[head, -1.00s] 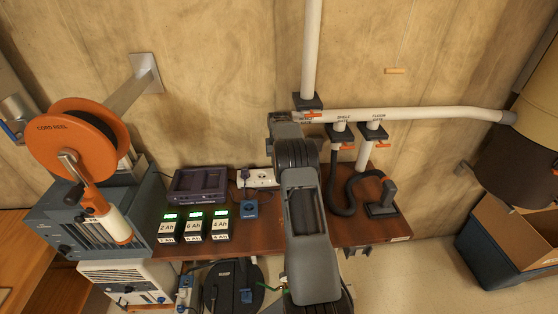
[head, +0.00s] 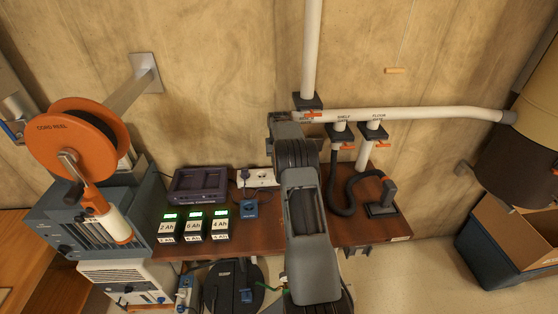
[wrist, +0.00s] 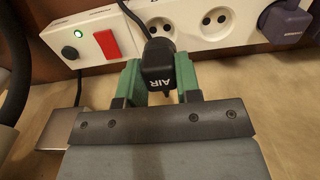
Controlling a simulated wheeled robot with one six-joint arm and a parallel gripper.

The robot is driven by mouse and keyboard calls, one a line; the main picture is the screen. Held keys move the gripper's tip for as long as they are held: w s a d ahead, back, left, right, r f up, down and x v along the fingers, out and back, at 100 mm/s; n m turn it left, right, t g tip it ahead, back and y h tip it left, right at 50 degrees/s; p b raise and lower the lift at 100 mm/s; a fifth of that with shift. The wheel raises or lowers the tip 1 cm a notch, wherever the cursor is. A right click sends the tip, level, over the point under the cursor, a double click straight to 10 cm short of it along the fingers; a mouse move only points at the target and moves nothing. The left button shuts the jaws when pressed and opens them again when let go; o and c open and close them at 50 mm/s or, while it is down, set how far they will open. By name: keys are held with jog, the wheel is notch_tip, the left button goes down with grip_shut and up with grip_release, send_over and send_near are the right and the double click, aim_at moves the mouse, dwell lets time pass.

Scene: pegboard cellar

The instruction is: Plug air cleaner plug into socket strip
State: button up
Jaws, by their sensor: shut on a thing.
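My gripper (wrist: 158,74) is shut on a black plug marked AIR (wrist: 157,66), held between its two green fingers. A dark cord runs from the plug toward the top left. In the head view, the strip (head: 262,175) shows left of my arm, which hides the gripper and held plug.
A purple plug (wrist: 286,24) fills the strip's right socket in the wrist view. A dark charger (head: 200,185), several battery packs (head: 193,226) and a blue block (head: 249,209) stand on the bench. A black hose (head: 345,205) lies right of my arm.

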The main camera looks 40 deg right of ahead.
jog(key=shift+f+b, duration=1.15)
jog(key=shift+f, duration=0.55)
dwell(3.6)
jog(key=shift+r, duration=0.4)
dwell(2.3)
